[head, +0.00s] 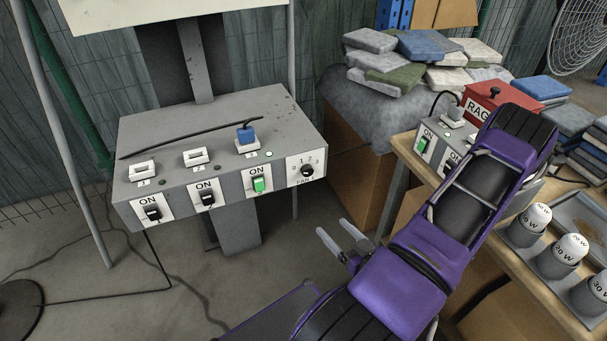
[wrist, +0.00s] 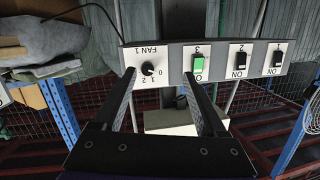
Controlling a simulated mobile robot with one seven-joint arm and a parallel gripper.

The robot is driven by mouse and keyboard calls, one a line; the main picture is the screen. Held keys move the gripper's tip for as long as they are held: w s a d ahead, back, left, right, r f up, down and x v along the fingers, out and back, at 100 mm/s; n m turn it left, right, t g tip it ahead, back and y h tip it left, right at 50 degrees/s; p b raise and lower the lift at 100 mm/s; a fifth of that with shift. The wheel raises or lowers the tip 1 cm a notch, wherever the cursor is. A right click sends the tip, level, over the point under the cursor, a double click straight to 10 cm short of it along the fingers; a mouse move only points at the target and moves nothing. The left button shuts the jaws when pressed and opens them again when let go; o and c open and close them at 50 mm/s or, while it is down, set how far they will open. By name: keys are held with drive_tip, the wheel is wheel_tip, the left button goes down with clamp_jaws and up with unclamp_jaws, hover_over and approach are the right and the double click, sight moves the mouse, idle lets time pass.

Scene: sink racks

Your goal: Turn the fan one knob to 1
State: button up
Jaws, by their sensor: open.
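The fan one knob (head: 307,171) is a small black dial on a white label marked FAN 1, at the right end of the grey control box's front (head: 229,199). Numbers stand around the dial. Which number it points to is too small to tell. In the wrist view the knob (wrist: 148,69) appears upside down, ahead of the fingers and between their tips. My gripper (head: 334,229) is open and empty, below and right of the knob, apart from it. It also shows in the wrist view (wrist: 159,78).
Three rocker switches sit left of the knob; the nearest (head: 258,184) is green. A blue plug (head: 246,136) sits on top of the box.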

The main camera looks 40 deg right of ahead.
wheel_tip(320, 180, up, 3)
drive_tip(key=m+t+h, duration=0.2)
drive_tip(key=h, duration=0.1)
approach(309, 173)
drive_tip(key=x, duration=0.8)
drive_tip(key=shift+w, duration=0.25)
clamp_jaws()
